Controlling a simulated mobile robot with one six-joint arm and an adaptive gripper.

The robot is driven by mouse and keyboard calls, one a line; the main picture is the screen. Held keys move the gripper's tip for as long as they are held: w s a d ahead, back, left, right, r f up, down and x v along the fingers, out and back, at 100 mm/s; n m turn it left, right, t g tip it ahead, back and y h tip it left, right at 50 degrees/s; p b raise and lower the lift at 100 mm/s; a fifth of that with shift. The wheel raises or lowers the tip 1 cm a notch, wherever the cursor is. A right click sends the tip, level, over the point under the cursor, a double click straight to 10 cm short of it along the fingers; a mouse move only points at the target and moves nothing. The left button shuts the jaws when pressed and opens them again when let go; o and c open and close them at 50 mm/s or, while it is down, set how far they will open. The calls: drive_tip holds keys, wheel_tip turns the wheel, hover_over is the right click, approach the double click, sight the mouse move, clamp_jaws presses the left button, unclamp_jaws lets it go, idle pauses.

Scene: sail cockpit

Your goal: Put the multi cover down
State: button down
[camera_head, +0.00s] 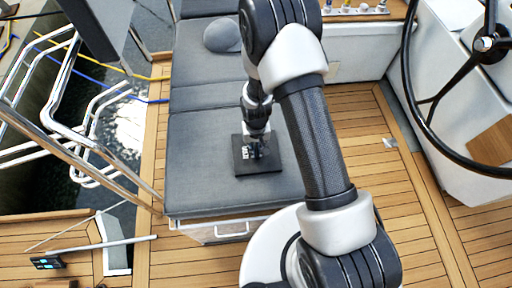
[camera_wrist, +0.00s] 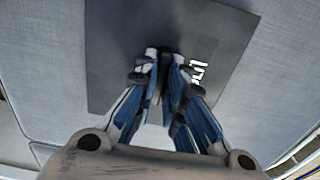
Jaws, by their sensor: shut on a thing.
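The multi cover (camera_head: 268,163) is a flat, dark square plate with white lettering. In the head view it is at the near part of the grey cushioned bench and looks flat against it; I cannot tell whether it touches the cushion. My gripper (camera_head: 257,150) points down over its middle. In the wrist view the multi cover (camera_wrist: 118,50) fills the upper middle, and the fingertips of my gripper (camera_wrist: 165,62) are close together at its centre, shut on a small part of it. The fingers hide the gripped part and some of the lettering.
The grey bench (camera_head: 200,190) has free cushion around the cover. A grey rounded object (camera_head: 222,35) lies farther back on it. A black steering wheel (camera_head: 410,90) stands at the right, metal rails (camera_head: 50,110) at the left. Wooden deck (camera_head: 400,200) surrounds the bench.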

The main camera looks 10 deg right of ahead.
drive_tip(key=c, duration=1.7)
unclamp_jaws()
drive_tip(key=shift+o, duration=0.2)
wheel_tip(320, 180, up, 13)
drive_tip(key=p, duration=0.4)
wheel_tip(320, 180, up, 9)
drive_tip(key=t, duration=0.1)
hover_over(256, 149)
drive_tip(key=d, duration=0.1)
drive_tip(key=s+d+r+t, duration=0.1)
drive_tip(key=s+r, duration=0.1)
drive_tip(key=r, duration=0.4)
drive_tip(key=s+d+r, duration=0.2)
drive_tip(key=r, duration=0.4)
drive_tip(key=s+d+r+t, duration=0.1)
drive_tip(key=s+r, duration=0.4)
drive_tip(key=s, duration=0.3)
drive_tip(key=s+d+r+t, duration=0.1)
drive_tip(key=s+r, duration=0.5)
drive_tip(key=s, duration=0.2)
drive_tip(key=shift+d+t, duration=0.3)
